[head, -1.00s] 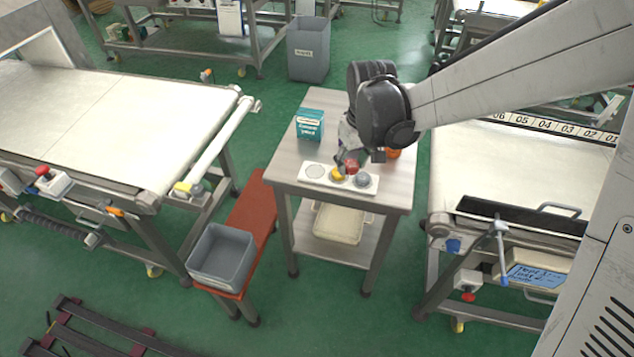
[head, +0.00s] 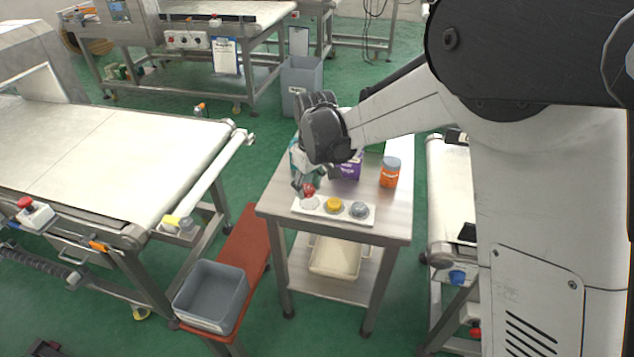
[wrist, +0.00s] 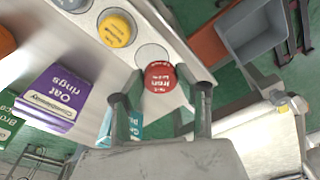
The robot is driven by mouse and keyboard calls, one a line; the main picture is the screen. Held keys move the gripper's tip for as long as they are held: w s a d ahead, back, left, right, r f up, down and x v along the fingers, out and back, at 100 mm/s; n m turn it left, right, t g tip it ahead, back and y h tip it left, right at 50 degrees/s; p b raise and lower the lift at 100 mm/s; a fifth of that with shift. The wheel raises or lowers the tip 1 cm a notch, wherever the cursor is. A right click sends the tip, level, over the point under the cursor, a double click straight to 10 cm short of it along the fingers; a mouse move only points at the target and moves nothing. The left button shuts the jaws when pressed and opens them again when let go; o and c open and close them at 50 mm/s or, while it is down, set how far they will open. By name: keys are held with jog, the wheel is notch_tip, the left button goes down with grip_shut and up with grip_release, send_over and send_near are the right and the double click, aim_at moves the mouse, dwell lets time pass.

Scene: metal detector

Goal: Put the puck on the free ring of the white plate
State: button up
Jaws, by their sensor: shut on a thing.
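The white plate (head: 346,218) lies along the front of the small table. A yellow puck (head: 334,204) and a grey puck (head: 359,209) sit on its middle and right rings. The free ring (head: 309,204) is at its left end and shows as a pale circle in the wrist view (wrist: 150,53). My gripper (head: 303,184) is shut on the red puck (head: 309,190), over the plate's left end. In the wrist view the red puck (wrist: 160,78), labelled "Iron", partly overlaps the free ring. I cannot tell whether the puck touches the plate.
Behind the plate are a purple "Oat rings" box (wrist: 55,98), a teal box (wrist: 128,125) and an orange jar (head: 389,172). A grey bin (head: 214,290) stands on the red bench (head: 250,240) left of the table. A conveyor (head: 100,160) is further left.

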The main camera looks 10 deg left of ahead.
aim_at(310, 203)
jog(key=shift+w+a+f, duration=0.1)
jog(key=shift+w+f, duration=0.55)
jog(key=shift+w, duration=0.35)
jog(key=shift+f+b, duration=0.3)
jog(key=shift+f, duration=1.65)
jog(key=o, duration=1)
jog(key=shift+f, duration=0.1)
jog(key=shift+c, duration=0.2)
jog(key=r, duration=0.4)
jog(key=r+p, duration=0.1)
jog(key=r, duration=0.3)
jog(key=s+d+r, duration=0.1)
jog(key=r, duration=0.3)
jog(key=shift+d+r, duration=0.1)
